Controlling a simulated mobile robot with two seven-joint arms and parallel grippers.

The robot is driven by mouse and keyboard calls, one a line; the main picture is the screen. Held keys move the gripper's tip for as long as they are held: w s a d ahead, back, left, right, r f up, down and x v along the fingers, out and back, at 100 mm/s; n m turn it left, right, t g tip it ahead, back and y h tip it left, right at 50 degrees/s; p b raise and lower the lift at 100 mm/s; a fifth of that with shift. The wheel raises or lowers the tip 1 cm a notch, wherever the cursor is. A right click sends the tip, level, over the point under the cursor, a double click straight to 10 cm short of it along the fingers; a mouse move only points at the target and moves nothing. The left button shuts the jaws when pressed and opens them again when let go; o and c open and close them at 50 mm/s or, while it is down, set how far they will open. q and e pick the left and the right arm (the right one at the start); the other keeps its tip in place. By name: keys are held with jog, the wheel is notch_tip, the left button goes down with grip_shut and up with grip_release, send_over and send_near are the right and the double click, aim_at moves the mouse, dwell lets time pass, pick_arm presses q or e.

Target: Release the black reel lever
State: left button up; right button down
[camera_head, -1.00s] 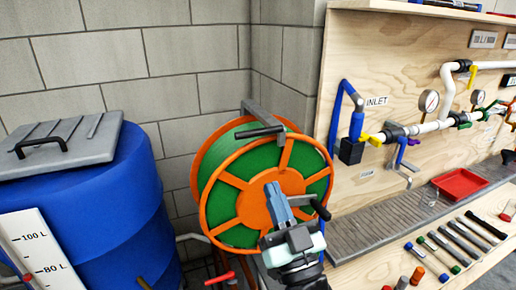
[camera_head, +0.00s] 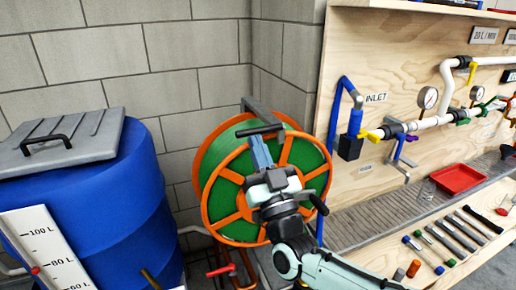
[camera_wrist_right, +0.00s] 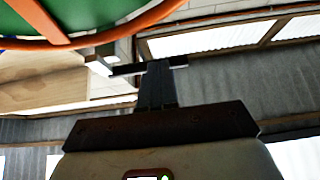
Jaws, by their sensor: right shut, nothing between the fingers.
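The black reel lever (camera_head: 270,128) is a short dark bar at the top front of the orange and green hose reel (camera_head: 212,205). It sits at the end of a grey bracket (camera_head: 253,106) and lies nearly level. My right gripper (camera_head: 260,148) points up in front of the reel, its shut fingertips close under the lever. In the right wrist view the fingers (camera_wrist_right: 158,80) are together, and the dark lever (camera_wrist_right: 125,69) crosses at their tips. I cannot tell whether they touch. My right arm hides the reel's hub. My left gripper is not in view.
A blue barrel (camera_head: 100,205) with a grey lid stands left of the reel. A black crank handle (camera_head: 318,204) sticks out on the reel's right. A wooden panel with pipes and a bench with tools and a red tray (camera_head: 458,178) are at the right.

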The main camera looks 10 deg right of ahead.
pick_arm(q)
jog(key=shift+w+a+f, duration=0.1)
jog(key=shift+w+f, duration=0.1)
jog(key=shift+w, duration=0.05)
pick_arm(e)
jog(key=shift+a+r+m+h, duration=0.1)
jog(key=shift+r+m+h, duration=0.25)
jog(key=shift+m+h, duration=0.6)
pick_arm(q)
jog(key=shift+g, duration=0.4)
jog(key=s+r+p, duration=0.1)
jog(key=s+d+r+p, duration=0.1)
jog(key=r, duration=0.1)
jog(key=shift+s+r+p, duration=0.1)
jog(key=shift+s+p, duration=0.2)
jog(key=shift+p, duration=0.1)
pick_arm(e)
jog(key=r+m+g+h, duration=0.1)
jog(key=m+h, duration=0.2)
jog(key=m, duration=0.2)
jog(key=r+m+g+h, duration=0.1)
jog(key=r+m+h, duration=0.1)
jog(key=m, duration=0.3)
jog(key=d+r+m+g+h, duration=0.1)
jog(key=r+m+h, duration=0.1)
jog(key=m+h, duration=0.2)
jog(key=shift+r+m, duration=0.15)
jog(key=shift+m, duration=0.3)
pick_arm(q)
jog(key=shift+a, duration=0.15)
